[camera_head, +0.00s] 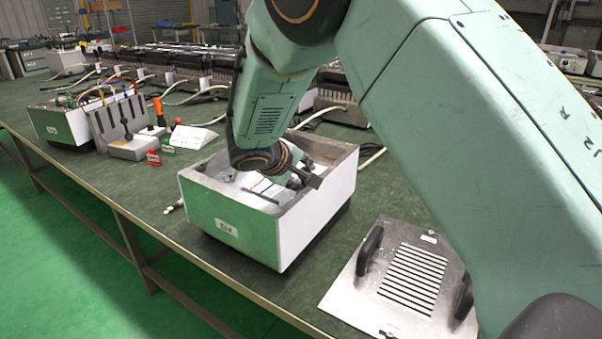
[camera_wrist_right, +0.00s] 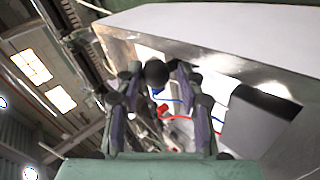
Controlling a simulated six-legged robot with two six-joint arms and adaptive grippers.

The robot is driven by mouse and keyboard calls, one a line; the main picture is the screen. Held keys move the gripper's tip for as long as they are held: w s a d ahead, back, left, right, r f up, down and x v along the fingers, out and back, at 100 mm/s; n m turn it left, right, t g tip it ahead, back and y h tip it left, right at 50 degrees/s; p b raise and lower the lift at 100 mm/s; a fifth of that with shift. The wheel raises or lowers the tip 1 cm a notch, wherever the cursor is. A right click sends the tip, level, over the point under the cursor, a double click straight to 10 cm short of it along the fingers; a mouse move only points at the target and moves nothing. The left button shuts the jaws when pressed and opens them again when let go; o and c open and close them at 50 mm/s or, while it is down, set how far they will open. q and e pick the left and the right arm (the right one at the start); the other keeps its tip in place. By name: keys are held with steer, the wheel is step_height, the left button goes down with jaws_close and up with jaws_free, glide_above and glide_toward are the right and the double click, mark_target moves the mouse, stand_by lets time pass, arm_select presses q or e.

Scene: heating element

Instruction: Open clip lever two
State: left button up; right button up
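My right arm reaches into an open white box (camera_head: 268,239). My right gripper (camera_head: 305,178) is inside or just above its opening, largely covered by the wrist. In the right wrist view, its two fingers (camera_wrist_right: 157,76) stand apart, one on each side of a dark round knob (camera_wrist_right: 155,73). The knob may be the end of a clip lever, but which lever I cannot tell. I cannot tell whether the fingers touch it. Red wires (camera_wrist_right: 203,127) and blue wires show inside the box behind the fingers. My left gripper is not in view.
A slotted metal cover (camera_head: 410,272) with two black handles lies right of the box. Left of the box are a grey tool stand (camera_head: 118,122), small signs and another white box (camera_head: 62,124) with wires. Several units line the back. The table's front edge is close to the box.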

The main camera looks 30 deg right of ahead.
steer(key=o, duration=0.3)
steer(key=shift+f, duration=0.45)
steer(key=shift+o, duration=1.3)
steer(key=shift+r, duration=0.25)
step_height(320, 180, up, 10)
